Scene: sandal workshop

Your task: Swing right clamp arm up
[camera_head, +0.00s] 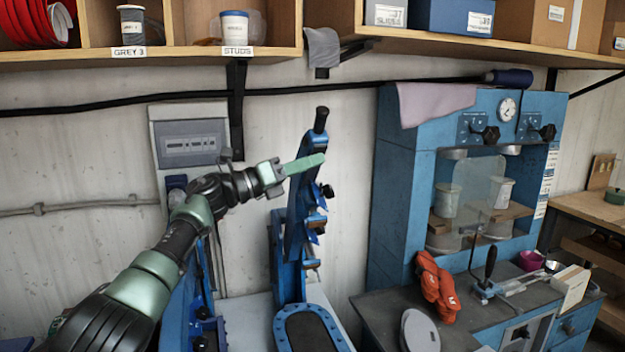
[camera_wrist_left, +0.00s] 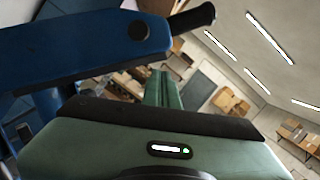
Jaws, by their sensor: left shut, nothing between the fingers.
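The right clamp arm (camera_head: 303,190) is a blue bar with a black handle (camera_head: 321,119) at its top. It stands steeply up, leaning slightly right, above a blue oval frame with a dark pad (camera_head: 308,331). In the left wrist view, the blue arm (camera_wrist_left: 85,42) and its black handle (camera_wrist_left: 192,18) cross the upper left. My left gripper (camera_head: 306,163) is shut and empty, its green fingers pointing right across the clamp arm below the handle. Whether they touch it cannot be told. Its closed fingers also show in the left wrist view (camera_wrist_left: 163,88). My right gripper is out of view.
Another blue clamp frame (camera_head: 180,312) stands left, partly behind my left arm. A blue press cabinet (camera_head: 405,195) stands right, with orange gloves (camera_head: 438,287) on the bench before it. A wooden shelf (camera_head: 190,56) runs overhead; a grey wall box (camera_head: 188,135) is behind.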

